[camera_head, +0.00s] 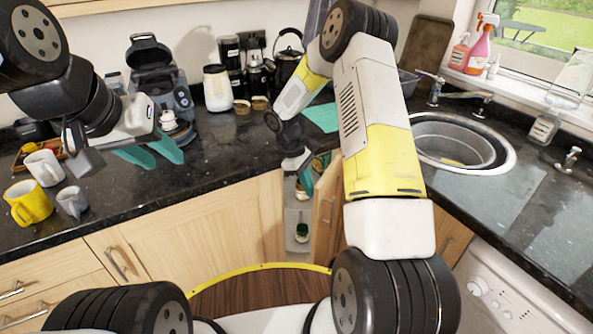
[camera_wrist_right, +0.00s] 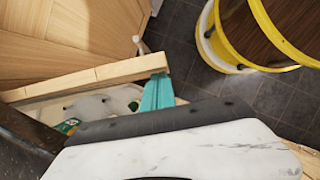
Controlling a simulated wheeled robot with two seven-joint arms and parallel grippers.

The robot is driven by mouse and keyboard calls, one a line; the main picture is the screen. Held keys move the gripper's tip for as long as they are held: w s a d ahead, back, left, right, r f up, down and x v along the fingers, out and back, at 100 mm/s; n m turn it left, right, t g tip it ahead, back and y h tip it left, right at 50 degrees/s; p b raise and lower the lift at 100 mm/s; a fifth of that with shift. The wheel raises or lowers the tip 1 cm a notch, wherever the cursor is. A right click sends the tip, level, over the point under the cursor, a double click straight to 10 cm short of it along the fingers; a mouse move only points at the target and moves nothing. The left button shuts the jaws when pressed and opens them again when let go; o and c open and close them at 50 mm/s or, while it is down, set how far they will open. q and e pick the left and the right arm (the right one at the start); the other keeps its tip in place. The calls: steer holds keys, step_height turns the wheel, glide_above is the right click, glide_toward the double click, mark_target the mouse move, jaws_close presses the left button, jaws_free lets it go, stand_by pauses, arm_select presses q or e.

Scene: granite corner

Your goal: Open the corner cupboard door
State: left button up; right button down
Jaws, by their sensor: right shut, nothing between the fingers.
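The corner cupboard door (camera_head: 326,212) is light wood and stands partly open, with a gap on its left showing the inside. In the right wrist view the door's edge (camera_wrist_right: 95,78) crosses the picture, and its handle (camera_wrist_right: 142,45) is on the far side. My right gripper (camera_head: 304,178) is down at the opening; its teal fingers (camera_wrist_right: 157,93) are shut and empty, close to the inner side of the door's end. Whether they touch it I cannot tell. My left gripper (camera_head: 152,153) is open and empty above the counter at left.
Items (camera_head: 301,232) stand inside the cupboard. The black counter (camera_head: 225,155) holds mugs (camera_head: 28,203), a coffee machine (camera_head: 160,75) and a kettle (camera_head: 288,58). A sink (camera_head: 455,140) is at right, a white appliance (camera_head: 510,300) below. Dark tiled floor (camera_wrist_right: 195,90) lies beyond the door.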

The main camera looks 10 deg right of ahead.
steer(key=s+d+n+t, duration=0.1)
steer(key=s+d+n, duration=0.3)
steer(key=d, duration=0.6)
steer(key=s+d+n+t, duration=0.2)
steer(key=s+d+n, duration=0.2)
steer(key=d, duration=0.5)
steer(key=shift+s+d+n+h, duration=0.2)
steer(key=shift+d+n+h, duration=0.2)
steer(key=shift+n, duration=0.1)
steer(key=shift+a, duration=0.1)
